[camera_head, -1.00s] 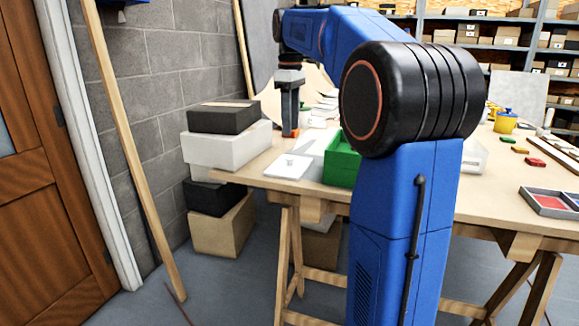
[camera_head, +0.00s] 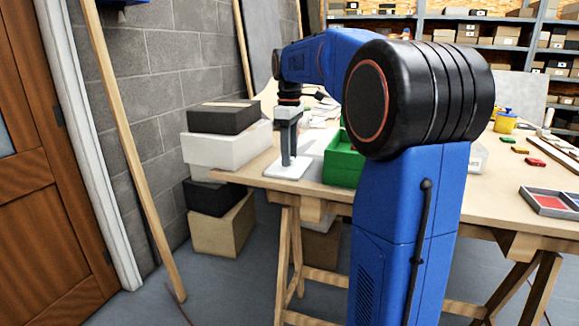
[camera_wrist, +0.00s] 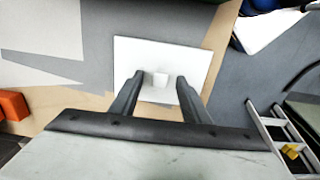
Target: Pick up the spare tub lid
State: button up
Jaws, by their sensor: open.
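The spare tub lid (camera_head: 287,168) is a flat white rectangle with a small block-like knob on top. It lies on the table near the front left corner. In the wrist view the lid (camera_wrist: 195,52) is below my gripper, with its knob (camera_wrist: 159,79) between the two fingers. My gripper (camera_wrist: 158,76) is open, with one finger on each side of the knob and a gap on both sides. In the head view my gripper (camera_head: 288,164) points down at the lid. Whether the fingertips touch the lid cannot be told.
A green box (camera_head: 342,160) stands just right of the lid. The table edge (camera_wrist: 208,103) is close to the lid. An orange block (camera_wrist: 14,105) lies to the left in the wrist view. Stacked boxes (camera_head: 226,150) stand left of the table.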

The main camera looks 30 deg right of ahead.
grip_shut()
notch_tip(320, 180, up, 10)
dwell(0.7)
